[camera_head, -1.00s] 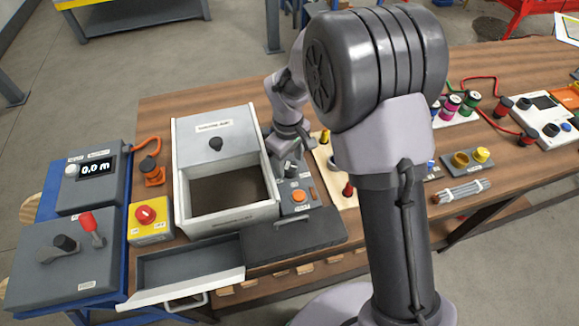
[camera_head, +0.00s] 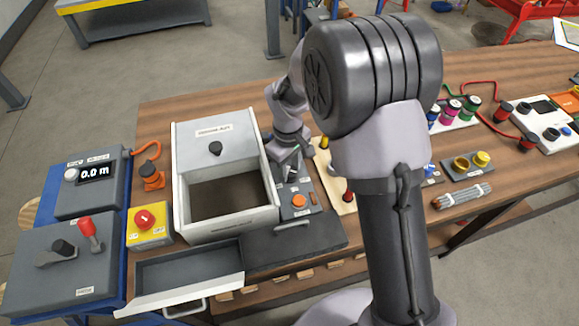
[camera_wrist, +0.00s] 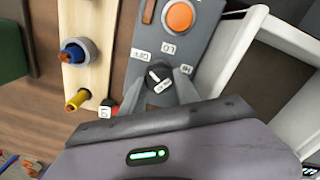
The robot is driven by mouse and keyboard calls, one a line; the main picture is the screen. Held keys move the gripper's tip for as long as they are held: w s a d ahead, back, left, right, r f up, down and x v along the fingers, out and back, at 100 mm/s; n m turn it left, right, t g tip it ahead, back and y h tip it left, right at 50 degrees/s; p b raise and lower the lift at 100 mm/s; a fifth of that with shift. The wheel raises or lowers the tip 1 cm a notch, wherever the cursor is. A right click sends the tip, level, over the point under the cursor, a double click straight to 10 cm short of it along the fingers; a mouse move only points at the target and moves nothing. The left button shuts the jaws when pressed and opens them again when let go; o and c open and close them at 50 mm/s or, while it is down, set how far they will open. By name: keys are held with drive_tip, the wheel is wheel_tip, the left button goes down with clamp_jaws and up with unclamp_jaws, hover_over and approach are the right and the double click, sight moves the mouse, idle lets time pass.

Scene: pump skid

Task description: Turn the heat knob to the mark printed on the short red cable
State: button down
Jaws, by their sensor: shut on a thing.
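The heat knob (camera_wrist: 155,75) is a small dark knob with a pale pointer line, on a grey panel below an orange button in the wrist view. Small labels around it read OFF, LO and HI. My gripper (camera_wrist: 158,84) is shut on the knob, with one finger at each side. In the head view my gripper (camera_head: 286,163) is at the grey heater panel (camera_head: 300,213), and the knob is mostly hidden.
A wooden board (camera_wrist: 95,50) with coloured pegs is on the panel's other side. A yellow emergency-stop box (camera_head: 149,236) stands further left.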

drive_tip(key=m, duration=0.5)
drive_tip(key=shift+m, duration=0.3)
drive_tip(key=m, duration=0.5)
drive_tip(key=shift+m, duration=0.4)
drive_tip(key=c, duration=0.9)
unclamp_jaws()
wheel_tip(320, 180, up, 17)
drive_tip(key=p, duration=0.6)
drive_tip(key=shift+a+r, duration=0.15)
drive_tip(key=shift+r, duration=0.05)
drive_tip(key=shift+w, duration=0.1)
